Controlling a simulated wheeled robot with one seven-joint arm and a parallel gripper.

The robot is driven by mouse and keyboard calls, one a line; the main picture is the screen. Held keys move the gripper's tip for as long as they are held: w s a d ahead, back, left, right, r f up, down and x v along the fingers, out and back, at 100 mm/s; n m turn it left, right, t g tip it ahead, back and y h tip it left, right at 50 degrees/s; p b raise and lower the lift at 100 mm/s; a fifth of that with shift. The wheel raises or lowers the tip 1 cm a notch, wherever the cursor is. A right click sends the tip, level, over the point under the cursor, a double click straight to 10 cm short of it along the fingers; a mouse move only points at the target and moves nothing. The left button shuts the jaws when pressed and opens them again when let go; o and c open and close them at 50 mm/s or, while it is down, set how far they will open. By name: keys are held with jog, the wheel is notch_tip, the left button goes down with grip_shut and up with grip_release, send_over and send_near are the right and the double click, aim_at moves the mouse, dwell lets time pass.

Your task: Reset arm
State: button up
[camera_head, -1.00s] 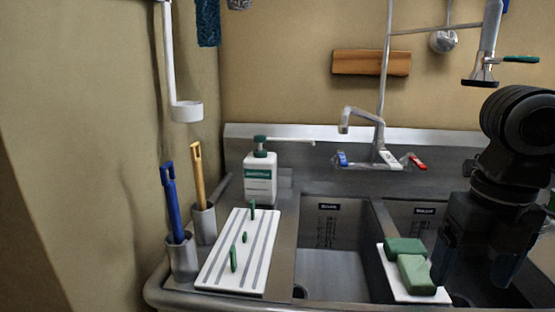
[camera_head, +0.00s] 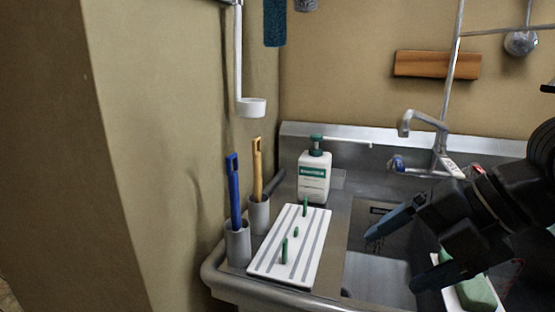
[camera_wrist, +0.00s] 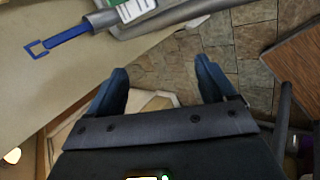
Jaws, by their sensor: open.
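My gripper (camera_head: 393,252) is open and empty in the head view, at the right, with its dark blue-tipped fingers spread apart over the sink basin (camera_head: 378,272). In the wrist view my gripper (camera_wrist: 163,92) shows both fingers wide apart with nothing between them, against a stone-tiled floor (camera_wrist: 240,50). A green sponge (camera_head: 476,292) on a white tray (camera_head: 453,302) lies below and right of the gripper, partly hidden by my arm.
A white striped rack (camera_head: 275,262) with green pegs stands on the left counter. Beside it are a blue brush (camera_head: 235,195), a yellow brush (camera_head: 257,170) and a soap bottle (camera_head: 314,178). The faucet (camera_head: 425,125) rises behind the basin.

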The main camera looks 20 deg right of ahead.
jog(key=w+a+r+m+t+y, duration=0.2)
jog(key=w+a+m+t, duration=0.1)
jog(key=a+m+t, duration=0.3)
jog(key=w+a+r+m+t+y, duration=0.25)
jog(key=a+m+t, duration=0.2)
jog(key=m, duration=0.25)
jog(key=s+d+f+m+h, duration=0.1)
jog(key=s+f+m+h, duration=0.9)
jog(key=s+f+m, duration=0.65)
jog(key=s+d+f+n, duration=0.1)
jog(key=s+d+f, duration=0.1)
jog(key=s, duration=0.6)
jog(key=s+d+f+n+g, duration=0.1)
jog(key=s+d+f+n, duration=0.1)
jog(key=s, duration=0.7)
jog(key=shift+s+d, duration=0.15)
jog(key=shift+d, duration=0.45)
